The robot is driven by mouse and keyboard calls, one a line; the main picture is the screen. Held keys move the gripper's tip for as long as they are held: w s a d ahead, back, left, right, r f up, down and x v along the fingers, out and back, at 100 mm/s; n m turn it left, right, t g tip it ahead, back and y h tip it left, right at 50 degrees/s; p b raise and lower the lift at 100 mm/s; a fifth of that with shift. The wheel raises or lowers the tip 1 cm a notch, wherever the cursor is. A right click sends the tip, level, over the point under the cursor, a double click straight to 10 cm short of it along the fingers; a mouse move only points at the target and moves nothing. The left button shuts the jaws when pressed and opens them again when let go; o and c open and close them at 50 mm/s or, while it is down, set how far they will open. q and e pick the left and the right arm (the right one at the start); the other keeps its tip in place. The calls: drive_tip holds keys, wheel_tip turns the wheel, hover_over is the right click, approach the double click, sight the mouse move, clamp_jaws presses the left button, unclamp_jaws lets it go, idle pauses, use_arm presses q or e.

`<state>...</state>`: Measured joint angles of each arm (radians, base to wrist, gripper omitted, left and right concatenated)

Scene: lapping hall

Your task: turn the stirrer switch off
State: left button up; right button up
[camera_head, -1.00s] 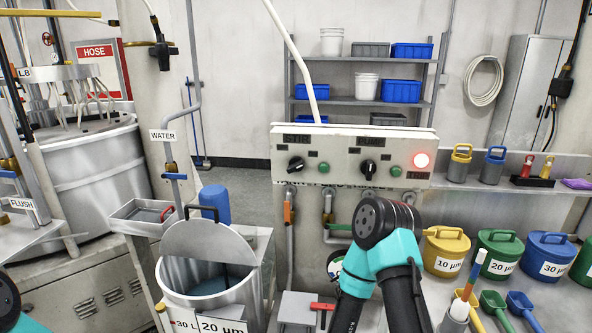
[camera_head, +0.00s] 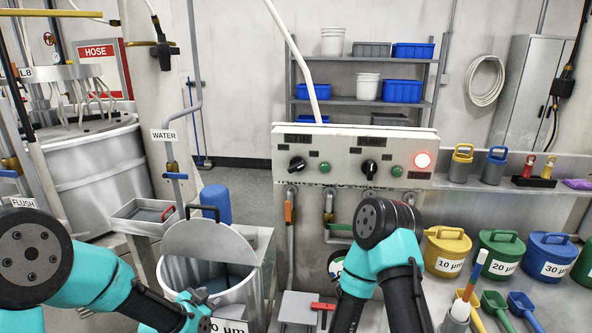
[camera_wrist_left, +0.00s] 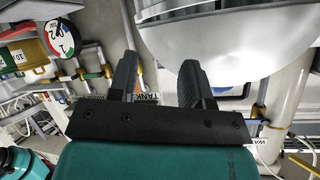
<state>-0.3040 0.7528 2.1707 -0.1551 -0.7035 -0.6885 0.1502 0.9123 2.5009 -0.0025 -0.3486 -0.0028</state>
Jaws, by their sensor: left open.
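The grey control panel (camera_head: 335,150) carries a left black knob (camera_head: 297,164) under a label that seems to read STIR. The knob's handle looks slanted. A second black knob (camera_head: 369,168) to its right stands more upright. A red lamp (camera_head: 422,160) is lit at the panel's right end. My left gripper (camera_head: 198,299) is low in front of the metal bucket, well below and left of the panel. In the left wrist view its two dark fingers (camera_wrist_left: 158,72) are apart with nothing between them. My right arm shows below the panel, but its gripper does not.
The open metal bucket (camera_head: 258,292) with its raised lid (camera_head: 212,243) stands beside my left gripper. A red-handled valve (camera_head: 322,306) is right of it. A white hose (camera_head: 300,60) slants down behind the panel. Coloured pots (camera_head: 498,251) line the right bench.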

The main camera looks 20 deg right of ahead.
sight(294, 170)
use_arm(q)
drive_tip(key=d+r+m+t+h, duration=0.1)
drive_tip(key=d+r+m+h, duration=0.1)
drive_tip(key=d+r, duration=0.4)
drive_tip(key=d+r+m+t+h, duration=0.1)
drive_tip(key=d+r+m+h, duration=0.2)
drive_tip(key=r, duration=0.9)
drive_tip(key=d+r+m+t+h, duration=0.1)
drive_tip(key=d+r+m+h, duration=0.1)
drive_tip(key=d+r+m, duration=0.3)
drive_tip(key=d+r, duration=0.4)
drive_tip(key=r, duration=0.1)
drive_tip(key=shift+w+d+t, duration=0.15)
drive_tip(key=shift+w+t, duration=0.1)
drive_tip(key=shift+t, duration=0.05)
drive_tip(key=shift+r, duration=0.1)
drive_tip(key=x, duration=1.7)
drive_tip(key=shift+d+r, duration=0.15)
drive_tip(key=shift+d, duration=0.05)
clamp_jaws()
